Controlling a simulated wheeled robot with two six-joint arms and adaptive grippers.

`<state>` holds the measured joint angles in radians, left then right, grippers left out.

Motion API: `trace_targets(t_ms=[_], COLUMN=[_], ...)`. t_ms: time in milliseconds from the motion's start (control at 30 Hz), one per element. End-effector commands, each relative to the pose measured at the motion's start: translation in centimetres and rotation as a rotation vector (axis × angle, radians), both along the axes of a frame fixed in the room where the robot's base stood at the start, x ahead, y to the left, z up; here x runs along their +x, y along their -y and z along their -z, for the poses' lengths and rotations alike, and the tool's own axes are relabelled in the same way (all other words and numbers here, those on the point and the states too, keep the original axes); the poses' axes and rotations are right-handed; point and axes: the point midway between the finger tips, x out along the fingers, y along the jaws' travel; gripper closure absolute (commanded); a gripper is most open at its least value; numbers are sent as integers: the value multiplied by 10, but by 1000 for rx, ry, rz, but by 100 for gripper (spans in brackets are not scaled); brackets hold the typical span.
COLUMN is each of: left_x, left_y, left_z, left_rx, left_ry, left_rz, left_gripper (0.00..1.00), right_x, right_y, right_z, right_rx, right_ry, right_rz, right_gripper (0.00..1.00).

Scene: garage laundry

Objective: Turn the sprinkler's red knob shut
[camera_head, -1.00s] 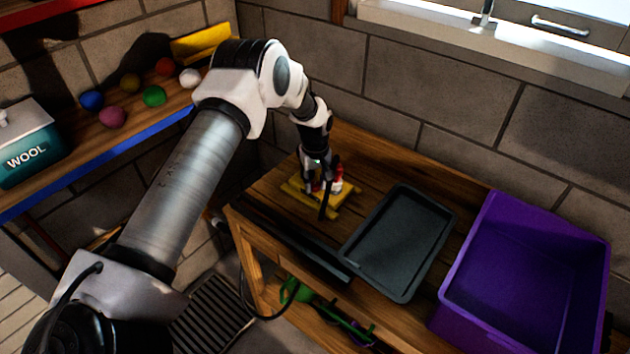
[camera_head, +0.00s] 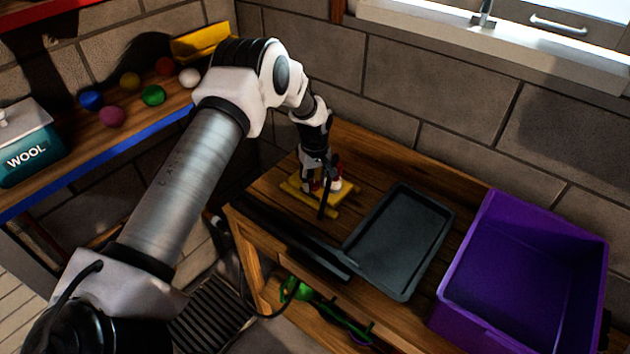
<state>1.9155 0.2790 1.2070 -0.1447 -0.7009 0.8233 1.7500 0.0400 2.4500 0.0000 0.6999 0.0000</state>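The sprinkler has a yellow frame base (camera_head: 346,194) and sits on the wooden workbench, left of the grey tray. A small part of its red knob (camera_head: 338,170) shows beside my fingers, and a white part (camera_head: 336,184) shows below it. My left gripper (camera_head: 321,192) points down over the sprinkler, with its fingers at the knob and hiding most of it. I cannot tell whether the fingers are closed on the knob. My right gripper is not in view.
A grey tray (camera_head: 399,240) lies on the workbench (camera_head: 375,158), with a purple bin (camera_head: 455,265) at its right. A block wall stands behind. At left, a shelf holds several coloured balls and a teal WOOL box (camera_head: 28,150). Green tools (camera_head: 318,304) lie on the lower shelf.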

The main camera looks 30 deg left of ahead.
Motion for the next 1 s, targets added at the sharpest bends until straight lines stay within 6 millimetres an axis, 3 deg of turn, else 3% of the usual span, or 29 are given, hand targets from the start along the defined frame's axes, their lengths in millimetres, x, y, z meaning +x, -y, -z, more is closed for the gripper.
trace_targets(t_ms=[167, 400, 600, 1000], left_x=[1, 1, 0, -2], left_y=[0, 0, 0, -1], left_z=[-19, -80, -115, -118], left_rx=[0, -1, 0, -3], left_ry=[2, 4, 1, 1], left_rz=[0, -1, 0, 13], left_gripper=[59, 59, 59, 59], right_x=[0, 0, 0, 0], right_y=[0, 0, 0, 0], right_z=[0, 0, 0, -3], right_rx=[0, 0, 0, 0], right_ry=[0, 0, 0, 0], right_rz=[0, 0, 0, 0], right_gripper=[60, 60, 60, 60])
